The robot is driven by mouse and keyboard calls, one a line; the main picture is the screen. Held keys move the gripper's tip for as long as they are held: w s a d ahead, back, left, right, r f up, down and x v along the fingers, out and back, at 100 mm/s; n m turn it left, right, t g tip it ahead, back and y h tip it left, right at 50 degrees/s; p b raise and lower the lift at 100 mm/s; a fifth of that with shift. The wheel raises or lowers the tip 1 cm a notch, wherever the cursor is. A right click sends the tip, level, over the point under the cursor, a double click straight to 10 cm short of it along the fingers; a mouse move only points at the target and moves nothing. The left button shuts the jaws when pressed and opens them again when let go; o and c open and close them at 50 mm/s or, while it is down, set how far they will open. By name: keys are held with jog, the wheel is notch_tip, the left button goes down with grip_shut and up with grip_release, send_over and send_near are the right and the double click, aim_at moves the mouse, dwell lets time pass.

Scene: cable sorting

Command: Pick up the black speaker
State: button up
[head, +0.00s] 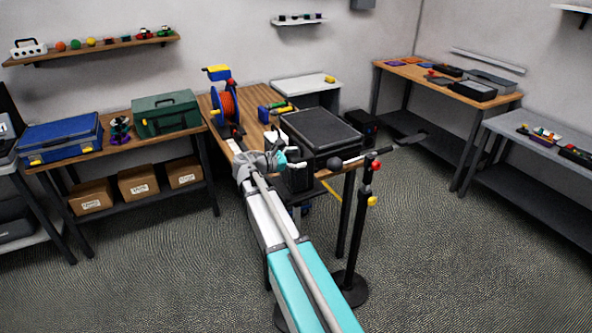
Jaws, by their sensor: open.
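My gripper (272,156) is at the near edge of the middle wooden table, at the end of my outstretched arm. It is small in the view; its jaws look open, and I see nothing held between them. A dark upright block (299,177) stands just right of the gripper and may be the black speaker, but I cannot tell for sure. I cannot tell whether the gripper touches it. A large black case (322,128) lies behind it on the table. My arm hides part of the table's near edge.
A black post (362,220) with red and yellow knobs stands close right of my arm. A side table (110,147) holds a blue toolbox (58,136) and a green toolbox (166,112). Open floor lies right.

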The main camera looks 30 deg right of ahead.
jog(key=shift+w+d+f, duration=0.15)
jog(key=shift+d, duration=1)
grip_shut()
